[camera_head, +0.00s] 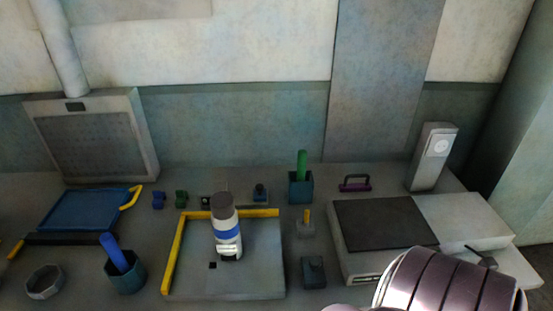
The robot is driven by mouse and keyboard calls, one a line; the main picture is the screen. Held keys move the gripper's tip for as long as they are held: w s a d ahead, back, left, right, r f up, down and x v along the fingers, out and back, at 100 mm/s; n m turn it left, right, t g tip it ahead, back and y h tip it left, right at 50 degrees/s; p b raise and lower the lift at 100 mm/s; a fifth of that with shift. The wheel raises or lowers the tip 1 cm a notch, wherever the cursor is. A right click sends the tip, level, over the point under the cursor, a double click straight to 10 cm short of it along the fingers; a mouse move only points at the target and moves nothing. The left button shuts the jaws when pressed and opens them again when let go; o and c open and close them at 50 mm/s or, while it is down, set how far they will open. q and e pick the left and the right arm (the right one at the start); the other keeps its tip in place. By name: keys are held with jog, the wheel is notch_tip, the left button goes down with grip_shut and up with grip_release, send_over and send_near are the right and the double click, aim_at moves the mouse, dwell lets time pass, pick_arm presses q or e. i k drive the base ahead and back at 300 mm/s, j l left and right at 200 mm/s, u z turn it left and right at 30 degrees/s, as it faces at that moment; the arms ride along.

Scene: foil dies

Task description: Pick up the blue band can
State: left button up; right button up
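The blue band can (228,236) stands upright on a grey plate (250,284). It has a white body, a blue band around its middle and a dark grey top. A yellow L-shaped rail (171,262) runs along the plate's left and back edges. The can stands inside the rail, left of the plate's middle. Neither of my grippers shows. A ribbed dark rounded part at the lower right looks like a link of my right arm, well to the right of the can.
A dark cup (127,278) with a blue rod stands left of the plate. A cup (300,190) with a green rod stands behind right. A dark block (313,272) sits right of the plate. A flat machine (375,258) lies further right, a blue tray (85,211) left.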

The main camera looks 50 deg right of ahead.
aim_at(227, 233)
jog(key=k+z, duration=0.1)
jog(key=z, duration=0.85)
